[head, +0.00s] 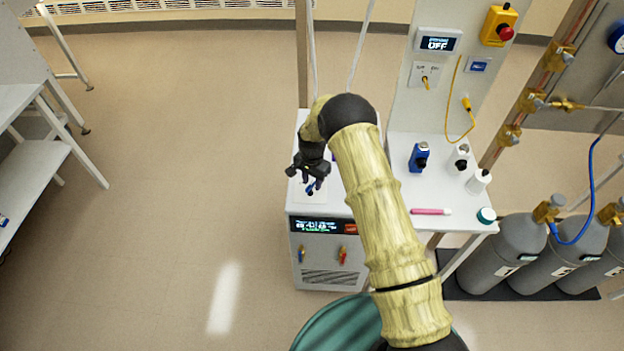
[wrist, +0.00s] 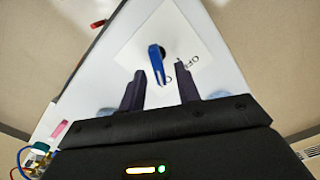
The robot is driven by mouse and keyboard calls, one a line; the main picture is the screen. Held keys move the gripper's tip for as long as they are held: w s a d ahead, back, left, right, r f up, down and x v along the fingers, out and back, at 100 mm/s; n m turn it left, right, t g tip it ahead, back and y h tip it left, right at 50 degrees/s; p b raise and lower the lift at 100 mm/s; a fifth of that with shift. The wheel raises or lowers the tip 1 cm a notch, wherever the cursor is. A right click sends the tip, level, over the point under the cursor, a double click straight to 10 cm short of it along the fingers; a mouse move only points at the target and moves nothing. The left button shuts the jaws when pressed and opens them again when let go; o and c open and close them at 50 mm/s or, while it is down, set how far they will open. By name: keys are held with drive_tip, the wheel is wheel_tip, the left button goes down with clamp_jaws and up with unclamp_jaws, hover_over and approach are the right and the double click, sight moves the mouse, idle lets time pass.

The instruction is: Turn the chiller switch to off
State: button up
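The chiller (head: 322,268) is a white cabinet with a lit front display, left of centre in the head view. Its switch is a blue lever (wrist: 156,62) on a white label plate (wrist: 150,30) on the top face. In the wrist view the lever points down the picture toward a partly hidden letter "O"; "OFF" is printed to its right. My gripper (wrist: 159,68) is open, with one dark finger on each side of the lever's end and visible gaps. In the head view my gripper (head: 312,182) is over the chiller top, partly hiding the switch.
A side table (head: 440,225) right of the chiller holds a blue bottle (head: 419,157), white containers and a pink marker (head: 430,211). Grey gas cylinders (head: 500,255) stand further right. A wall display (head: 438,42) reads "OFF".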

clamp_jaws()
drive_tip(key=shift+n+b, duration=0.4)
drive_tip(key=shift+b, duration=0.15)
drive_tip(key=shift+w+a+f+n+b, duration=0.1)
drive_tip(key=shift+a+n+b, duration=0.1)
drive_tip(key=shift+n+b, duration=0.95)
drive_tip(key=shift+a+n+b, duration=0.15)
drive_tip(key=shift+n+b, duration=0.8)
drive_tip(key=shift+n, duration=0.4)
drive_tip(key=shift+r, duration=0.2)
unclamp_jaws()
